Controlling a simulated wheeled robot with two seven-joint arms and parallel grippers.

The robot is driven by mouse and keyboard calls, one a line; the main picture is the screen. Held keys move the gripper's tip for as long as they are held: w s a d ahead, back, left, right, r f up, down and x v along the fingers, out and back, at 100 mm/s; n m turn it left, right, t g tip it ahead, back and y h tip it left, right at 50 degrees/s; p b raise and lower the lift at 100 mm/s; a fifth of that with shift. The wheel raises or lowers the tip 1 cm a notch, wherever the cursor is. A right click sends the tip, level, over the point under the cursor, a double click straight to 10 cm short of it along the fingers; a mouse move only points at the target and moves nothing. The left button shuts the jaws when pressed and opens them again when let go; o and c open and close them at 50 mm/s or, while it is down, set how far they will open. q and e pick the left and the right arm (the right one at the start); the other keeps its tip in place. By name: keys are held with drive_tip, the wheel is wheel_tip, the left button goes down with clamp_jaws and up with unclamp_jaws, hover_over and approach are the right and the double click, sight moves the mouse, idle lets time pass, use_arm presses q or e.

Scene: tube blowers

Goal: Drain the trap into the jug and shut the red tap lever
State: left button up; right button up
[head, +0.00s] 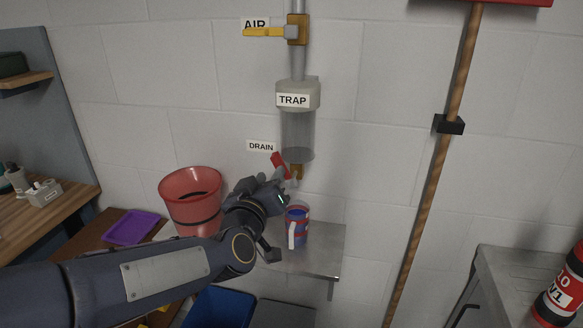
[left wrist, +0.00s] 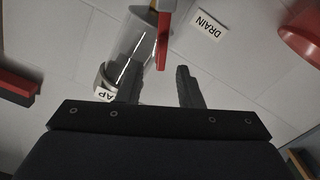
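The trap (head: 298,132), a clear bowl with a pale cap, hangs on the wall pipe; its liquid level is unclear. The red tap lever (head: 279,164) tilts up and left from the brass drain valve (head: 296,171) below it. A blue and red jug (head: 298,214) with a pale handle stands on a metal shelf (head: 322,258) under the drain. My left gripper (head: 284,183) is at the lever and partly hides the valve. In the left wrist view, its fingers (left wrist: 158,72) are apart, with the red lever (left wrist: 163,38) between and just ahead of their tips. My right gripper is out of view.
A yellow air lever (head: 264,32) sits above the trap. A red bucket (head: 190,187) stands left of my gripper, and a blue bin (head: 222,305) is below. A broom handle (head: 437,160) hangs right. The wall between trap and broom is clear.

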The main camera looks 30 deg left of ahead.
sight(276, 165)
use_arm(q)
drive_tip(key=p+x, duration=0.1)
drive_tip(key=x, duration=0.6)
drive_tip(key=shift+a, duration=0.1)
clamp_jaws()
